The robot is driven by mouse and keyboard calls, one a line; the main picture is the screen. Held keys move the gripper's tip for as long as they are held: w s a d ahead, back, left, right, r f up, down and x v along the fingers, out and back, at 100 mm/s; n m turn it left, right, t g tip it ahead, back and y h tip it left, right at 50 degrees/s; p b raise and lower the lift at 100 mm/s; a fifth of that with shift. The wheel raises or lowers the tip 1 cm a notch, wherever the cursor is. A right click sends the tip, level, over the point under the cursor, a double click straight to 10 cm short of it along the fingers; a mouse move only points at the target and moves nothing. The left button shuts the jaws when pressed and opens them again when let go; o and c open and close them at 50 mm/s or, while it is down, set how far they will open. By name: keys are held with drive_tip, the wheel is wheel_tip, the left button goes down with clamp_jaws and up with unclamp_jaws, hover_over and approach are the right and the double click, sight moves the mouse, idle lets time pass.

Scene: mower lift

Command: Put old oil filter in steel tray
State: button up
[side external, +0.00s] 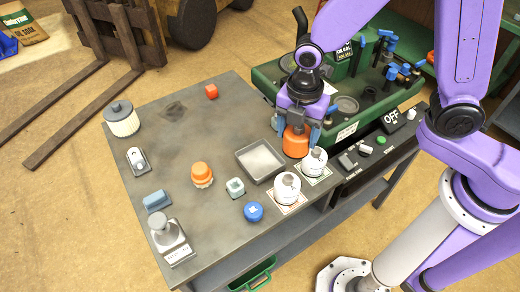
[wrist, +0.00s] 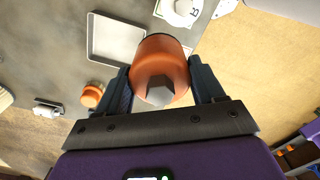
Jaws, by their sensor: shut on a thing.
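The old oil filter, an orange cylinder (side external: 296,142), is held upright between the fingers of my gripper (side external: 298,130). In the wrist view the filter (wrist: 160,62) shows its grey hex end, with a finger of my gripper (wrist: 160,82) pressed on each side. The steel tray (side external: 262,161) is a shallow, empty grey square on the table, just left of the filter in the side view. The tray also shows in the wrist view (wrist: 115,38), up and left of the filter. I cannot tell how far the filter's underside is above the table.
Two white round items (side external: 314,161) (side external: 287,187) stand on printed plates near the tray. An orange-capped piece (side external: 202,174), a pale cube (side external: 235,187) and a blue knob (side external: 254,211) are nearby. A green machine (side external: 340,95) stands behind my gripper. The table's middle is clear.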

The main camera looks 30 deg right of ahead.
drive_tip(key=w+a+f, duration=0.1)
drive_tip(key=w+f, duration=0.1)
drive_tip(key=w+a+f, duration=0.2)
drive_tip(key=w+f, duration=0.1)
drive_tip(key=w+a+f, duration=0.1)
drive_tip(key=w+f, duration=0.1)
drive_tip(key=shift+w+a+f, duration=0.3)
drive_tip(key=shift+w, duration=0.1)
drive_tip(key=shift+w+f, duration=0.1)
drive_tip(key=shift+f, duration=1.55)
drive_tip(key=shift+f, duration=0.1)
drive_tip(key=o, duration=1.1)
drive_tip(key=shift+c, duration=0.2)
